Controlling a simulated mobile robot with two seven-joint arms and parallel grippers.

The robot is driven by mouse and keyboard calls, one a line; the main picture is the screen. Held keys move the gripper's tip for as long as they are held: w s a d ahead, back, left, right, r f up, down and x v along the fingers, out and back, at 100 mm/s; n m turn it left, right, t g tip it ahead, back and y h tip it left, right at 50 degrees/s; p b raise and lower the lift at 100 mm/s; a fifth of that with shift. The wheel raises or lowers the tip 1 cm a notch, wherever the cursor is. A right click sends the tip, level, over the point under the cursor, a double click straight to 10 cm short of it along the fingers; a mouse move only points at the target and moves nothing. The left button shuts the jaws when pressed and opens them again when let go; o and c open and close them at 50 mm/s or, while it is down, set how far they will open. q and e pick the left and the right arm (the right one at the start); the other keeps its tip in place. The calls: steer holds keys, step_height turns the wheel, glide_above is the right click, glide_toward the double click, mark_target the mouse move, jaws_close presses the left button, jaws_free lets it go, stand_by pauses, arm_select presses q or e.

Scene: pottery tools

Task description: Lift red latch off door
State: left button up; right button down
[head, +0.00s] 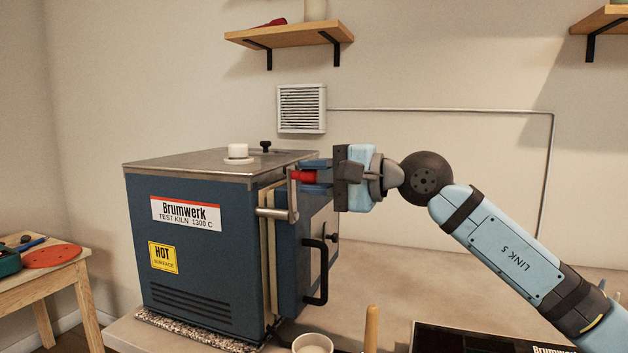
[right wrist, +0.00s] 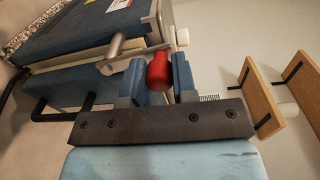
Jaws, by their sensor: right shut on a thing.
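The red latch grip (head: 304,176) is at the upper front edge of the blue kiln (head: 190,260). Its grey metal arm (head: 293,205) runs down from the red grip to a horizontal bar across the door seam. The kiln door (head: 305,255) has a black handle (head: 322,272). My right gripper (head: 312,172) comes in from the right and is shut on the red grip. In the right wrist view the red grip (right wrist: 158,70) sits between the two blue fingers. The latch's far end is partly hidden. My left gripper is not in view.
A white plug (head: 238,151) and a black knob (head: 266,146) stand on the kiln top. A pale cup (head: 312,343) and an upright wooden handle (head: 371,328) are at the front. A wall shelf (head: 290,35) hangs above.

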steer(key=c, duration=0.9)
jaws_free()
steer(key=shift+s, duration=0.1)
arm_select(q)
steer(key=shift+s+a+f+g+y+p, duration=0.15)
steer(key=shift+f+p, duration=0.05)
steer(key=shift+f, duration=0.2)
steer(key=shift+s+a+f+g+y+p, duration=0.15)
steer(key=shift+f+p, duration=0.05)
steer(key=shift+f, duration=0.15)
arm_select(e)
steer(key=v, duration=1.3)
steer(key=shift+s+d, duration=0.15)
steer(key=shift+d, duration=0.2)
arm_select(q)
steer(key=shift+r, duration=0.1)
